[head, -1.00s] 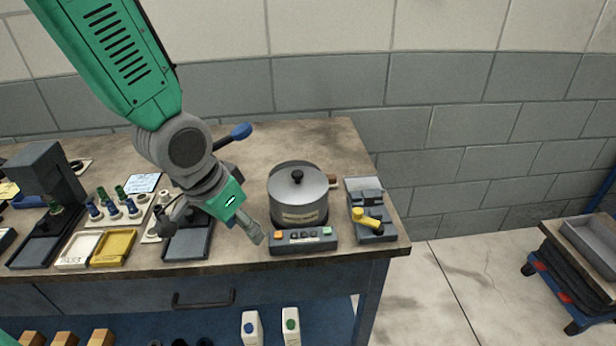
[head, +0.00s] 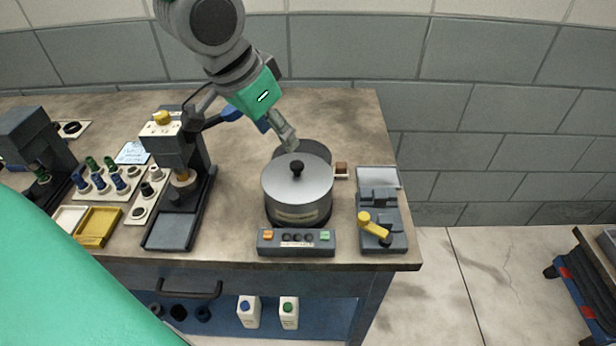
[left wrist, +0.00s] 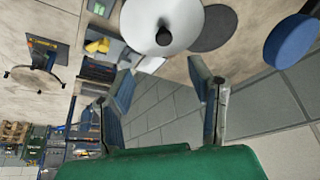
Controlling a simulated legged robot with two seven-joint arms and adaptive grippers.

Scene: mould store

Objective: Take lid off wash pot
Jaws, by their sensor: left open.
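The wash pot (head: 298,212) is a grey metal pot upright on a hotplate with buttons. Its pale grey lid (head: 276,181) with a black knob (head: 297,168) sits on top. My left gripper (head: 290,141) is open and empty, above and behind the lid, apart from the knob. In the left wrist view, the lid (left wrist: 190,15) and its knob (left wrist: 163,38) show beyond and between the open fingers of the gripper (left wrist: 166,80). The pot's body is mostly hidden there by the lid. My right gripper is not in view.
A dark round disc (head: 318,149) lies behind the pot. A grey device with a yellow handle (head: 374,229) stands right of the hotplate (head: 296,243). A press-like stand (head: 178,205) stands left. Some bare bench (head: 236,180) lies between stand and pot.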

